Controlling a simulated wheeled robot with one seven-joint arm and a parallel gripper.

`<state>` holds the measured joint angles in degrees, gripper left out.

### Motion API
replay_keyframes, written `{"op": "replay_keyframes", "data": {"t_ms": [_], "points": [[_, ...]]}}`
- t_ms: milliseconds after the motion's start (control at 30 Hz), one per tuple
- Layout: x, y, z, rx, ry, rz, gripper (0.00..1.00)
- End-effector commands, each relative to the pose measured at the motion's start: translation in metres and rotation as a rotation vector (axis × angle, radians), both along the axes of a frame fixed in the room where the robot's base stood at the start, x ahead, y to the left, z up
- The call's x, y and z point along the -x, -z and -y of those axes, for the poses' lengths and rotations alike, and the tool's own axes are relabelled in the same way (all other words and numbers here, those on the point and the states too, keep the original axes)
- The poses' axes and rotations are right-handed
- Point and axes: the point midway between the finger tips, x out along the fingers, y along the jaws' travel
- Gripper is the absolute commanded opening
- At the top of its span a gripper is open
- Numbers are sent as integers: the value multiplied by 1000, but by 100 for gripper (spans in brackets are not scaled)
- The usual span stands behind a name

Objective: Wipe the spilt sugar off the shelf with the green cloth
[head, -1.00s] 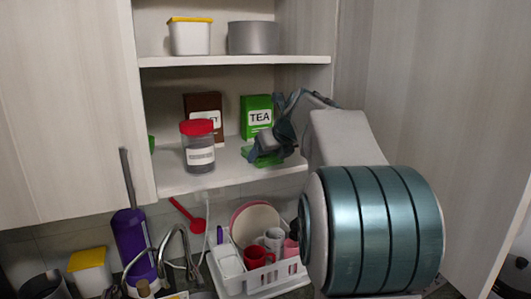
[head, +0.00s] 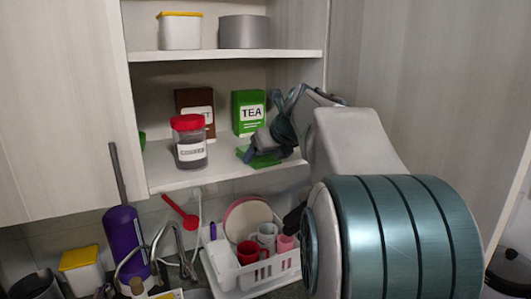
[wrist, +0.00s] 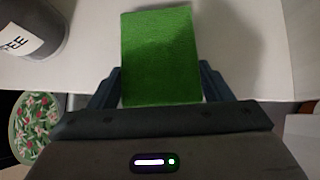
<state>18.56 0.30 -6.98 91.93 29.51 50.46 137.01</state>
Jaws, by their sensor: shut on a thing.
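My gripper (head: 262,150) is over the right part of the lower shelf (head: 175,178). It is shut on the green cloth (wrist: 160,55), which fills the space between the fingers in the wrist view. In the head view the cloth (head: 262,160) shows low beside the fingers, at or close to the shelf surface; I cannot tell if it touches. I cannot make out any spilt sugar on the shelf in either view.
A red-lidded coffee jar (head: 190,145) stands left of my gripper; it also shows in the wrist view (wrist: 35,30). Behind are a green tea box (head: 250,112) and a brown box (head: 194,103). An upper shelf (head: 225,55) is above. A dish rack (head: 255,270) stands below.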

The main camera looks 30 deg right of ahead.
Motion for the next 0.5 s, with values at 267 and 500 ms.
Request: {"op": "replay_keyframes", "data": {"t_ms": [267,500], "points": [[0,0,-20,0,-3,1,52],[0,3,-28,0,-3,-2,52]]}}
